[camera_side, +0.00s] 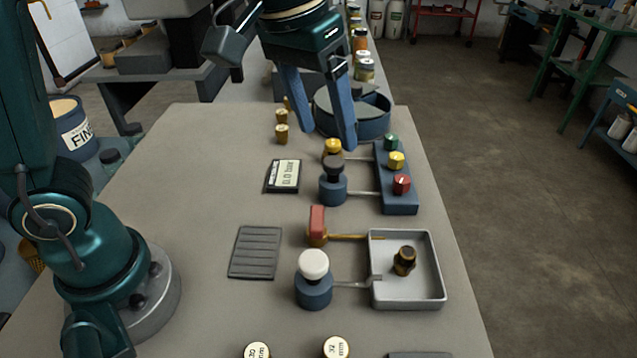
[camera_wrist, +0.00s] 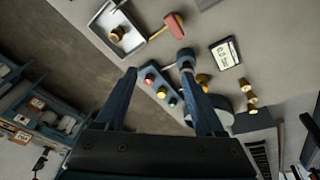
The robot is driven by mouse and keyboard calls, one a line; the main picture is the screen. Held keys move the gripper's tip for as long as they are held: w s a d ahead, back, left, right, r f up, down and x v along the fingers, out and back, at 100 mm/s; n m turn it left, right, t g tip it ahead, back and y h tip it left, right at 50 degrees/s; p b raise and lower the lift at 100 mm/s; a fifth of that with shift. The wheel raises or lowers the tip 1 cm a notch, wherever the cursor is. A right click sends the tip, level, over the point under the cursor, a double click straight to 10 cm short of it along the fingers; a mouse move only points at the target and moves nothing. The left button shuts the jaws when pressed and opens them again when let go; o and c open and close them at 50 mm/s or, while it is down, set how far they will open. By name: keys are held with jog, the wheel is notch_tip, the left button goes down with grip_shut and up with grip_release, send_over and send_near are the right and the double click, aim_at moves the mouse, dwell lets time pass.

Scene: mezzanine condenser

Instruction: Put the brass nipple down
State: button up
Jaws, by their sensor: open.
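A brass fitting with a dark hex middle, which looks like the brass nipple (camera_side: 404,261), stands in the shallow grey metal tray (camera_side: 437,290) at the right of the bench. It also shows in the wrist view (camera_wrist: 117,34), inside the tray at upper left. My gripper (camera_side: 325,137) is open, with nothing visible between its fingers. It points down over the far part of the bench, well away from the nipple. In the wrist view my gripper (camera_wrist: 159,68) has its two blue fingers spread apart.
Close to my fingers are a blue round dish (camera_side: 374,124), a blue block with green, yellow and red knobs (camera_side: 399,203), and a black-knobbed post (camera_side: 333,185). A small display (camera_side: 284,176), ribbed mat (camera_side: 255,252), red-handled valve (camera_side: 317,222) and white-knobbed post (camera_side: 314,281) stand nearer.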

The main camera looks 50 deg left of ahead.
jog(key=s+a+f+t, duration=0.2)
jog(key=s+a+f, duration=0.2)
jog(key=s+a, duration=0.3)
jog(key=s, duration=0.4)
jog(key=shift+s+f+m+t+y, duration=0.15)
jog(key=shift+s+m+t+y, duration=0.15)
jog(key=shift+s+m+y, duration=0.1)
